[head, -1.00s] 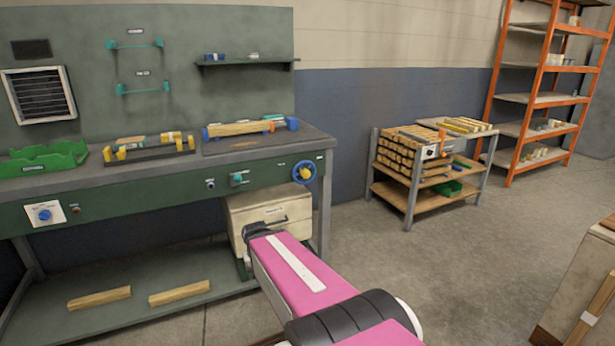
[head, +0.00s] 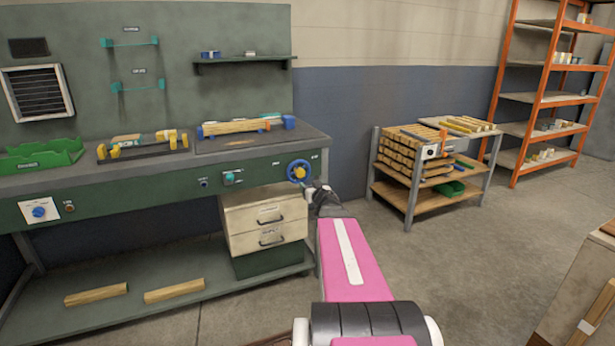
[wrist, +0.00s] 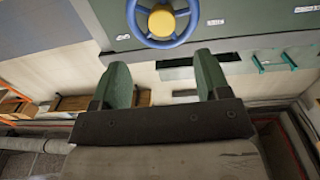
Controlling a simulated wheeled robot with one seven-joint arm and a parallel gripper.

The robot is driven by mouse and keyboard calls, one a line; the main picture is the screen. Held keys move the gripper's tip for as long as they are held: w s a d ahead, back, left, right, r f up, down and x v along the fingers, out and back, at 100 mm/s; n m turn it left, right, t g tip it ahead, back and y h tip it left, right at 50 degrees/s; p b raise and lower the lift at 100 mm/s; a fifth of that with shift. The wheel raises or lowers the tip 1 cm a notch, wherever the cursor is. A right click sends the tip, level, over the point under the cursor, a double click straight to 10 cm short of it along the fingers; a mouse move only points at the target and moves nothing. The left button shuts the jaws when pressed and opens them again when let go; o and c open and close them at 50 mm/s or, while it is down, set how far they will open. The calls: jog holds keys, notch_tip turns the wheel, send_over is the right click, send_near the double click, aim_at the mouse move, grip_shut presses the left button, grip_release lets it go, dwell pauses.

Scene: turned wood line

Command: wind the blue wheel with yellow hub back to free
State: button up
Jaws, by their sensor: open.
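The blue wheel (head: 291,171) with its yellow hub (head: 299,172) is mounted on the green front of the workbench, near its right end. In the wrist view the blue wheel (wrist: 134,24) is cut by the top edge, with its yellow hub (wrist: 161,22) in plain sight. My gripper (wrist: 161,72) is open and empty, its two fingers apart. The wheel lies beyond the fingertips in that view, and no contact shows. In the head view my gripper (head: 314,191) is small and dark, just below and right of the wheel. Any lettering by the wheel is too small to read.
The workbench (head: 135,206) carries a green tray (head: 72,152) and wood in holders. Drawers (head: 266,226) stand below the wheel. A wooden-topped trolley (head: 470,133) and an orange shelf (head: 541,100) stand to the right. The floor (head: 460,265) between is clear.

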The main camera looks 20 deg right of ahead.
aim_at(301, 174)
jog(key=shift+y, duration=0.5)
jog(key=w, duration=1)
jog(key=shift+w+r, duration=0.2)
jog(key=shift+w, duration=0.2)
jog(key=c, duration=0.9)
